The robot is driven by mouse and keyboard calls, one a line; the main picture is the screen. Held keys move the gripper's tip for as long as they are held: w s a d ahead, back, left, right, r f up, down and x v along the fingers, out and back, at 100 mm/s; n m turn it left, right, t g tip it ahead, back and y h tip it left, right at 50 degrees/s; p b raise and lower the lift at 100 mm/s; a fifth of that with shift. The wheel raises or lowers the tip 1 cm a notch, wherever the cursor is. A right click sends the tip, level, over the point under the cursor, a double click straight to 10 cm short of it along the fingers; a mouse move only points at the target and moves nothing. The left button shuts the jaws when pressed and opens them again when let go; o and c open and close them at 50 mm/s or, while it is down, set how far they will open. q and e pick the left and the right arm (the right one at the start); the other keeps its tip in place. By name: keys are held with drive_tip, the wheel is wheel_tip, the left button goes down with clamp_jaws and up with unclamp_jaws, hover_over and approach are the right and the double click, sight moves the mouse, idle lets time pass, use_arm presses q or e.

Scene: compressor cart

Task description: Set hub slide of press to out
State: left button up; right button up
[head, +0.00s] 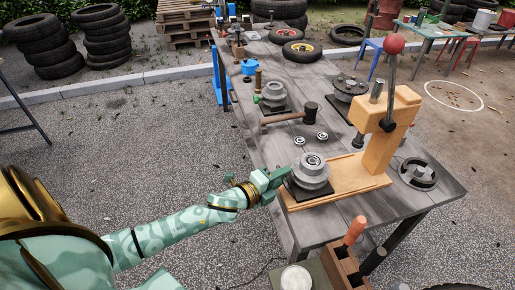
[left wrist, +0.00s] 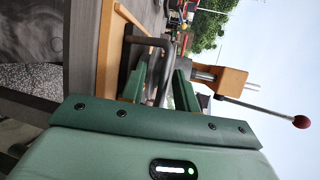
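The press (head: 378,140) is a tan frame with a red-knobbed lever on the table, and its tan base reaches toward the front left. The hub slide (head: 311,172) is a stack of round grey metal parts on that base, left of the upright. My left gripper (head: 272,181) is at the slide's left side. My right gripper is not in view.
A hammer (head: 290,116), two small bearings (head: 311,139), a pulley on a plate (head: 273,95) and a dark handwheel (head: 418,173) lie on the grey table (head: 260,140). A wooden tool box (head: 344,268) stands in front. Open pavement lies to the left.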

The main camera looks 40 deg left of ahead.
use_arm(q)
drive_tip(key=p+v, duration=0.2)
drive_tip(key=v, duration=1.2)
drive_tip(key=shift+s+a, duration=0.15)
drive_tip(key=shift+s, duration=0.2)
drive_tip(key=s+a+f+n+g+y, duration=0.35)
drive_tip(key=s+f+n, duration=0.45)
drive_tip(key=f, duration=0.7)
drive_tip(key=s+a+f+n+g+y, duration=0.2)
drive_tip(key=s+a+f+n+g, duration=0.25)
drive_tip(key=s+f, duration=0.8)
drive_tip(key=s+d+f+n+g, duration=0.3)
drive_tip(key=s+f, duration=0.3)
drive_tip(key=s, duration=0.1)
drive_tip(key=s+d+f+n+g, duration=0.25)
drive_tip(key=s+f, duration=0.25)
drive_tip(key=s, duration=0.3)
drive_tip(key=s+d+f+g+h, duration=0.1)
drive_tip(key=s+d+f, duration=0.1)
drive_tip(key=d, duration=0.4)
drive_tip(key=shift+s, duration=0.55)
